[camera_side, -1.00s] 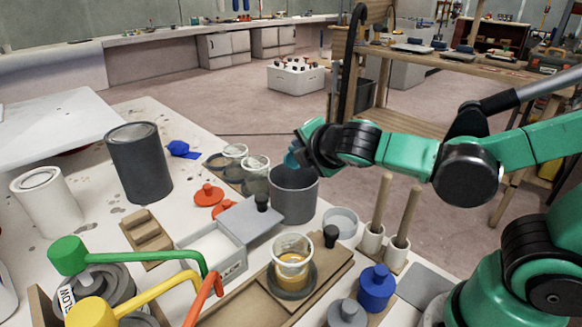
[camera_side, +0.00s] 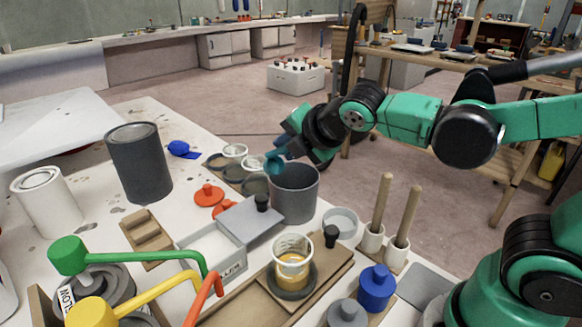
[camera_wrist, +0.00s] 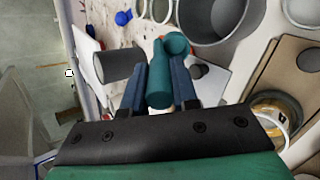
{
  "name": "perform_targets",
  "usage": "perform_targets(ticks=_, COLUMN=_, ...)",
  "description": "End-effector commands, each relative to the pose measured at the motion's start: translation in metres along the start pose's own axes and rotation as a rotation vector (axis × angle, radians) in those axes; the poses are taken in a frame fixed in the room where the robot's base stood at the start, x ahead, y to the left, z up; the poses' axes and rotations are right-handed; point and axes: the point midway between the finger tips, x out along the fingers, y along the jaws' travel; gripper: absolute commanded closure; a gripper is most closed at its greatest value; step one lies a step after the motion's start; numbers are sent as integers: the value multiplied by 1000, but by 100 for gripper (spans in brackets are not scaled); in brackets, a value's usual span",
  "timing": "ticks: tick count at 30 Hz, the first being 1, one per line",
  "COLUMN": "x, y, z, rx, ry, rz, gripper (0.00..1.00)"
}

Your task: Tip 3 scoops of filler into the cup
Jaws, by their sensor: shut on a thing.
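My gripper (camera_side: 287,148) is shut on a teal scoop (camera_side: 274,163) and holds it in the air near the left rim of the dark grey bucket. In the wrist view the blue fingers of my gripper (camera_wrist: 160,72) press on the teal handle of the scoop (camera_wrist: 159,82). Its small round bowl points away; I cannot tell whether it holds anything. A clear cup (camera_side: 293,248) with amber contents stands on a round dark base at the front middle.
The dark grey bucket (camera_side: 294,195) stands behind the cup. A grey lid (camera_side: 247,222) with a black knob lies beside the box. Wooden handles (camera_side: 382,205) stand upright at right. Green, yellow and red levers (camera_side: 140,255) fill the front left. A large dark can (camera_side: 139,165) stands at the back.

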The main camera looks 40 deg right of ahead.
Motion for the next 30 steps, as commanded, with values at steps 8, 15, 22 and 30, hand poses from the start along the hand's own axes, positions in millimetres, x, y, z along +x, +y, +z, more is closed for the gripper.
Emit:
perform_targets(ticks=8, x=-15, y=2, z=-26, rx=338, ry=-161, rz=-417, gripper=100)
perform_targets(ticks=15, x=-58, y=-4, z=-41, rx=979, ry=-292, rz=-817, gripper=100)
perform_targets(ticks=22, x=-86, y=-4, z=-46, rx=1294, ry=-304, rz=-913, gripper=100)
perform_targets(ticks=30, x=-89, y=-4, z=-47, rx=1327, ry=-305, rz=-918, gripper=100)
